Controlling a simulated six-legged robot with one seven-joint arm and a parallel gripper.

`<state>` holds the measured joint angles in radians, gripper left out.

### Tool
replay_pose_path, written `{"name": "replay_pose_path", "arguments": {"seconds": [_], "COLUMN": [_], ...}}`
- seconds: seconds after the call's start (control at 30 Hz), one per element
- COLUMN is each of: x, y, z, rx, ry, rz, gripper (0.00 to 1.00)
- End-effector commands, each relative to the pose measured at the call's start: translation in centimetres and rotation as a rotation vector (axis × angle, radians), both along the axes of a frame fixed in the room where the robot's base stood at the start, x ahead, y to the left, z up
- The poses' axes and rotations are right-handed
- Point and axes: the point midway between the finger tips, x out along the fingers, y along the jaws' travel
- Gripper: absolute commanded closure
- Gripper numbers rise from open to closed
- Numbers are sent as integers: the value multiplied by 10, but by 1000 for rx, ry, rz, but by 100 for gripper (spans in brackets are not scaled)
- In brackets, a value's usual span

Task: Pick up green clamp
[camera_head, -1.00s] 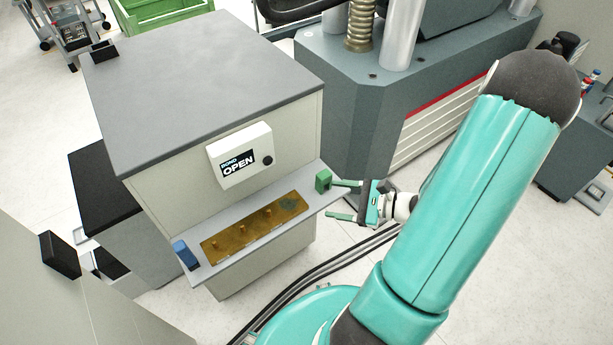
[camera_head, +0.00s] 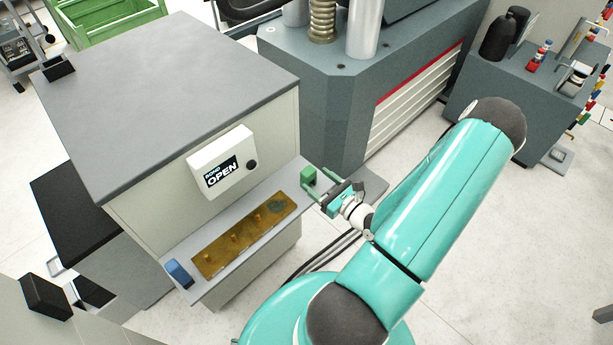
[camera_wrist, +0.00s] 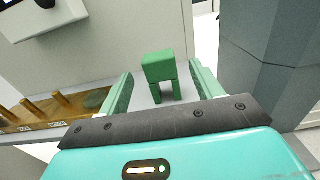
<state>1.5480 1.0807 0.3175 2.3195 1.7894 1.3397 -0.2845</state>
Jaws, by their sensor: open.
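The green clamp (camera_head: 309,176) is a small green block at the right end of the grey shelf (camera_head: 179,253) on the front of the cabinet. In the wrist view the clamp (camera_wrist: 160,74) stands upright on the shelf, with a gap between its two legs. My gripper (camera_head: 313,184) is open at the clamp, with its green fingers pointing toward the shelf. In the wrist view the fingers (camera_wrist: 163,88) lie to the left and right of the clamp, with clear space on both sides. No contact shows.
A brass plate with pegs (camera_head: 243,238) lies along the shelf. A blue block (camera_head: 179,273) sits at its left end. A white box reading OPEN (camera_head: 222,163) is on the cabinet front above the shelf. A large grey machine (camera_head: 340,100) stands behind and to the right.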

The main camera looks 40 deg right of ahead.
Motion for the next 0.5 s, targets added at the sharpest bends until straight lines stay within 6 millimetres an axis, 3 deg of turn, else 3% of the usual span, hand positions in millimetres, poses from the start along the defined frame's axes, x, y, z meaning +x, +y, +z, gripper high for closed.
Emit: {"name": "replay_pose_path", "arguments": {"seconds": [0.27, 0.5], "x": [24, 61], "y": [3, 5], "z": [-1, -4], "rx": [1, 2], "ry": [0, -1], "rz": [4, 6], "gripper": [35, 35]}}
